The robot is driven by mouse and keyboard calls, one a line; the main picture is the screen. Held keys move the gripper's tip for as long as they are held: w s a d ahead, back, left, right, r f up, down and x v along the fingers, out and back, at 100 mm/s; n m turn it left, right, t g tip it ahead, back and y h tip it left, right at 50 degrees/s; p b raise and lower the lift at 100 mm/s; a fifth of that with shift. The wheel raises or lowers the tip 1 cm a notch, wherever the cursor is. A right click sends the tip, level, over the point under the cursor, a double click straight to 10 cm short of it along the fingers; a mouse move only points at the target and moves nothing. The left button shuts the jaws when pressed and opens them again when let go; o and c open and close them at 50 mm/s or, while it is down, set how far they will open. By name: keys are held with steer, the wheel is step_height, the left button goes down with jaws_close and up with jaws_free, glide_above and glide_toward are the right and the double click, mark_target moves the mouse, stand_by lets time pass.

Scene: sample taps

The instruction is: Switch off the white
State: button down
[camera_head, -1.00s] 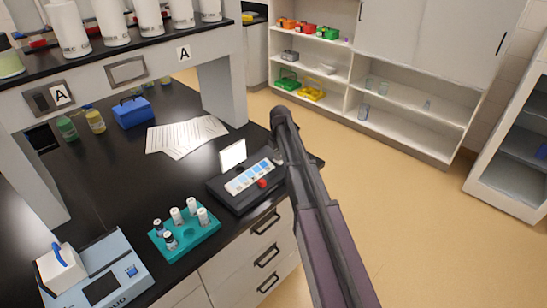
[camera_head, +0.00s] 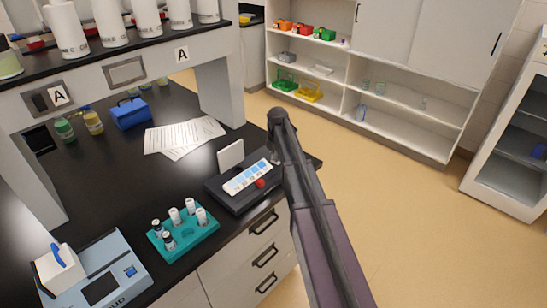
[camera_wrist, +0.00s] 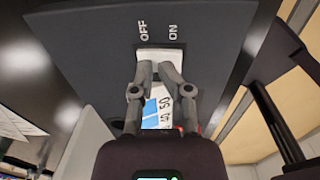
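A white switch (camera_wrist: 158,57) sits on a dark panel between the printed words OFF and ON, seen in the wrist view. Which side of it is pressed in is not clear. My gripper's fingertips (camera_wrist: 157,70) are right at its lower edge, close together; contact and a full closure cannot be made out. A label with blue fields and numbers (camera_wrist: 158,112) shows between and below the fingers. In the head view the black device (camera_head: 236,199) stands at the bench's right edge, with a label strip and a red knob (camera_head: 260,183). My arm hides its right end.
A white plate (camera_head: 230,154) stands behind the device. A teal rack (camera_head: 196,240) with several vials and a blue-grey instrument (camera_head: 128,268) are at the front left. Papers (camera_head: 184,137) lie behind. A white shelf frame (camera_head: 215,95) rises over the bench. Floor (camera_head: 390,220) to the right is free.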

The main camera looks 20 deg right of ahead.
steer(key=shift+s+d+f, duration=0.1)
steer(key=shift+s+d, duration=0.05)
steer(key=shift+s, duration=0.3)
steer(key=shift+w+r+p, duration=0.15)
steer(key=shift+r+p, duration=0.05)
steer(key=shift+p, duration=0.1)
steer(key=shift+w+r+p, duration=0.15)
steer(key=shift+r+p, duration=0.3)
steer(key=shift+p, duration=0.05)
step_height(320, 180, up, 13)
steer(key=w+a+p, duration=0.1)
steer(key=p, duration=1.1)
steer(key=shift+w+p, duration=0.3)
steer(key=shift+p, duration=0.05)
steer(key=shift+s+a+f, duration=0.1)
steer(key=shift+f, duration=0.05)
steer(key=s+a+f+m+b, duration=0.2)
steer(key=s+m, duration=0.6)
steer(key=s, duration=0.1)
steer(key=s+a+f+m+b, duration=0.2)
steer(key=s+m, duration=0.6)
steer(key=s, duration=0.2)
steer(key=s+a+f+m+b, duration=0.2)
steer(key=s+m, duration=0.6)
steer(key=s, duration=0.2)
steer(key=shift+a, duration=0.2)
